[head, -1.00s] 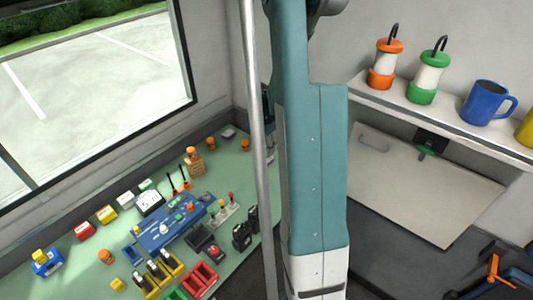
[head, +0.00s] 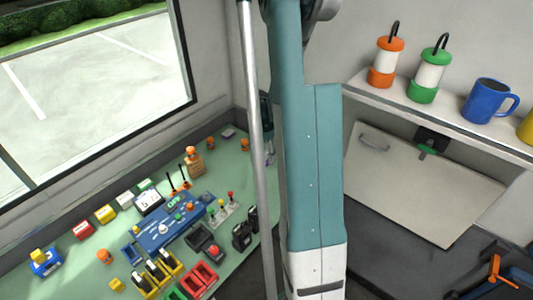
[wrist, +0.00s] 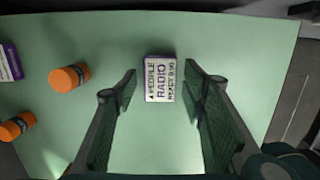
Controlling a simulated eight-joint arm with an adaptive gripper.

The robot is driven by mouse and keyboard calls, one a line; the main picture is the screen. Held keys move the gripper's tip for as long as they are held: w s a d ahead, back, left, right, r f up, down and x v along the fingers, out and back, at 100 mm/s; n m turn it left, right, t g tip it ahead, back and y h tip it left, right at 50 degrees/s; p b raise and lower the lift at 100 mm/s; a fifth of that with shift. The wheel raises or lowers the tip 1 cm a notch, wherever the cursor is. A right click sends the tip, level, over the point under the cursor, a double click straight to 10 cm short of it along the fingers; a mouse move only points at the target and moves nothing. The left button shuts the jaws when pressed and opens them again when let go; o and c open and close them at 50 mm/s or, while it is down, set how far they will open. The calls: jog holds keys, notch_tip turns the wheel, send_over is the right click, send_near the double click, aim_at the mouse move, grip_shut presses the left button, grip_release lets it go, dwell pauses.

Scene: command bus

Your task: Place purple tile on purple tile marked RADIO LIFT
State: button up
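A white-faced tile with purple edges (wrist: 160,79) lies flat on the green table in the wrist view. Its label includes the word RADIO; the smaller print is hard to read. My gripper (wrist: 160,82) is open, with one finger on each side of this tile and a gap on both sides. A second purple-edged tile (wrist: 8,63) is cut off by the left edge of the wrist view. There my arm mostly hides my gripper.
Two orange-topped pegs (wrist: 69,78) (wrist: 18,126) stand left of my gripper. The green table (head: 110,240) also holds a blue control panel (head: 165,225), a radio pair (head: 244,230) and red trays (head: 200,277). A shelf with lanterns and mugs is at right.

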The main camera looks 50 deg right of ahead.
aim_at(264, 157)
jog(key=shift+r, duration=0.25)
notch_tip(264, 157, up, 12)
jog(key=a+p, duration=0.1)
jog(key=shift+a+p, duration=0.35)
jog(key=shift+a, duration=0.05)
dwell(0.6)
jog(key=shift+f, duration=0.1)
dwell(0.4)
